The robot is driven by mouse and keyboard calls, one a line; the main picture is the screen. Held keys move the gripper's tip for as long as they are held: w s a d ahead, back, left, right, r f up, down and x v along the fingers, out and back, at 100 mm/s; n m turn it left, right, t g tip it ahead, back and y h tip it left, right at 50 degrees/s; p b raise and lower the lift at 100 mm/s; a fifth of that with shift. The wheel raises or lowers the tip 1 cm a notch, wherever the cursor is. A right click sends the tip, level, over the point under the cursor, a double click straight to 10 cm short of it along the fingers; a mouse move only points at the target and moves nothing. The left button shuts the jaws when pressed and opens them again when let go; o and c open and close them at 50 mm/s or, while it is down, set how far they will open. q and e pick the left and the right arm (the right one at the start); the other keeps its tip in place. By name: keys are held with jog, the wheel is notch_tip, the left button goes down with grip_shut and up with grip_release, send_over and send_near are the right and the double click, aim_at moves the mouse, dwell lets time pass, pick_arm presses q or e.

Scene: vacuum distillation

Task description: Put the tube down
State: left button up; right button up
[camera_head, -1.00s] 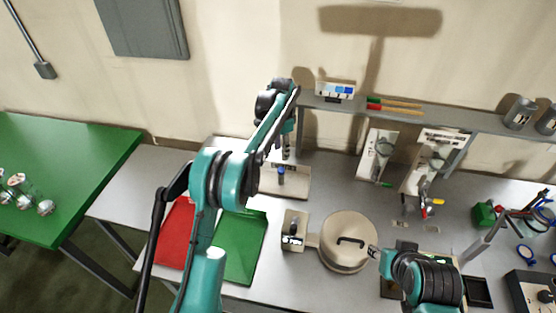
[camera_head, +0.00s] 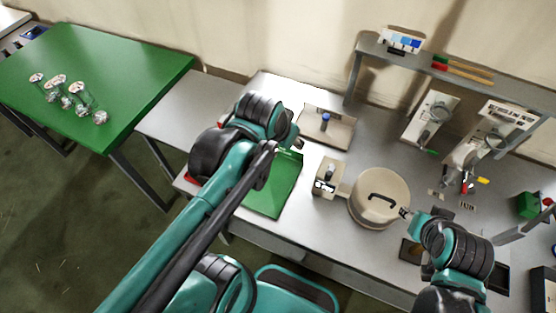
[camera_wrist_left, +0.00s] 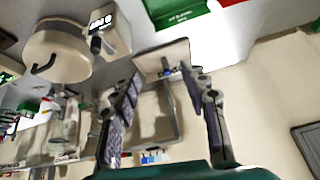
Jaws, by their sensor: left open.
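A small blue-topped piece (camera_head: 326,118), perhaps the tube, stands on a tan plate (camera_head: 340,135) at the back of the bench. The left wrist view also shows a blue piece (camera_wrist_left: 167,72) on the tan plate (camera_wrist_left: 178,50), beyond and between my fingertips. My left gripper (camera_wrist_left: 161,70) is open with nothing between its fingers. In the head view its arm bends over the bench, left of the plate, and the fingers are mostly hidden. My right gripper (camera_head: 405,213) is beside the round tan pot; its jaws are too small to judge.
The tan pot (camera_head: 372,212) with a black handle and a small tan device (camera_head: 325,186) stand mid-bench. A green tray (camera_head: 272,190) lies below my left arm. A shelf (camera_head: 400,55) runs along the back.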

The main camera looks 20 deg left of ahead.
pick_arm(q)
jog(key=s+f+n+t, duration=0.1)
jog(key=s+f, duration=0.3)
jog(key=s, duration=0.1)
jog(key=shift+n, duration=0.3)
jog(key=shift+a, duration=0.1)
